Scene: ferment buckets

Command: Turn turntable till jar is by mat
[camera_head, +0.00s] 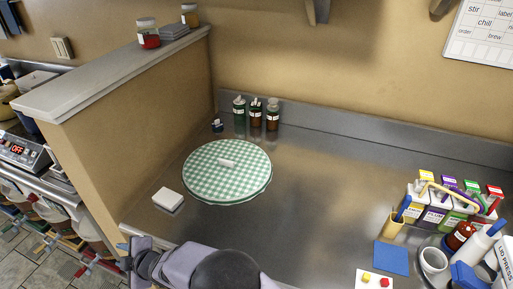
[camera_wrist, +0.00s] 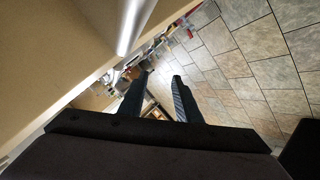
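A round disc with a green and white check top (camera_head: 205,179) lies on the steel counter, left of centre, and looks like the turntable. A small white piece (camera_head: 227,162) lies on its middle. I see no jar on it. A flat blue mat-like square (camera_head: 391,257) lies at the counter's front right. Jars with red (camera_head: 147,34) and amber (camera_head: 190,15) contents stand on the ledge at the upper left. My gripper (camera_wrist: 160,76) has its two fingers apart with nothing between them. In the head view it is at the bottom left, short of the disc.
Several small bottles (camera_head: 256,115) stand behind the disc. A white block (camera_head: 168,199) lies at its left front. A partition wall (camera_head: 150,120) bounds the left. Cartons (camera_head: 432,215), a yellow cup (camera_head: 394,224) and a white mug (camera_head: 433,262) crowd the right. The middle counter is clear.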

